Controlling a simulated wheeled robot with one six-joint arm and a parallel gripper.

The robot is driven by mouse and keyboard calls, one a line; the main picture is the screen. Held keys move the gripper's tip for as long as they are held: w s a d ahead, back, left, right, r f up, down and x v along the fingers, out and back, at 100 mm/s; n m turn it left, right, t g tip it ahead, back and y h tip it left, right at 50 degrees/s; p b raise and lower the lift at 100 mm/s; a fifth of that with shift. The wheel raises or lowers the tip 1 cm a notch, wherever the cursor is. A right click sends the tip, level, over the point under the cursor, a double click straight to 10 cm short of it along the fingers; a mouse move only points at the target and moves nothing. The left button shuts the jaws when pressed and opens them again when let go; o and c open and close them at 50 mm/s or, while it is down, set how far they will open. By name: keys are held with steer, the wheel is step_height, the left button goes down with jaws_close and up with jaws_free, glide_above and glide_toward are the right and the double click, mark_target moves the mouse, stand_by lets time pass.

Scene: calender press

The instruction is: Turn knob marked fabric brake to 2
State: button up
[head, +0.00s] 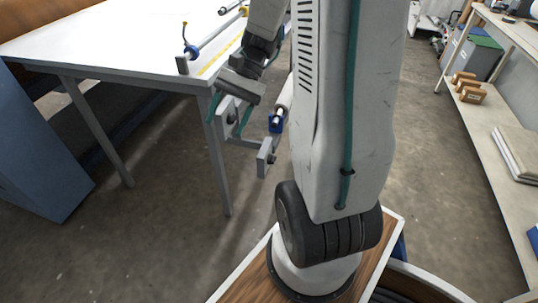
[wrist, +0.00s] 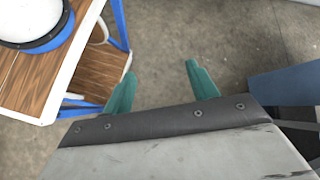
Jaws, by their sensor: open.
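I cannot make out a knob marked fabric brake, or any numbers, in either view. My gripper (head: 230,113) is beside the near right corner of the white-topped table (head: 120,36) in the head view. Its two teal fingers are apart with nothing between them. In the wrist view the open gripper (wrist: 162,70) points over bare floor. A grey bracket (head: 264,158) and a roller end with a blue collar (head: 277,122) show just right of the gripper, partly hidden by my arm.
A blue cabinet (head: 40,150) stands at the left. A long bench (head: 497,140) with wooden blocks (head: 469,91) and stacked boards (head: 517,152) runs along the right. A rod with blue fittings (head: 215,38) lies on the table. The floor (head: 155,210) in front is clear.

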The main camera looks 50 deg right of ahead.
steer(key=w+d+f+m+t+y, duration=0.2)
steer(key=d+f+m+t+y, duration=0.15)
steer(key=d+f+m, duration=0.4)
steer(key=m+t+h, duration=0.6)
steer(key=m+t, duration=0.8)
steer(key=m, duration=0.1)
glide_toward(272, 160)
steer(key=d+x, duration=0.1)
steer(key=x, duration=0.7)
steer(key=shift+f, duration=0.4)
steer(key=shift+w+n, duration=0.1)
steer(key=shift+n, duration=0.15)
steer(key=c, duration=1)
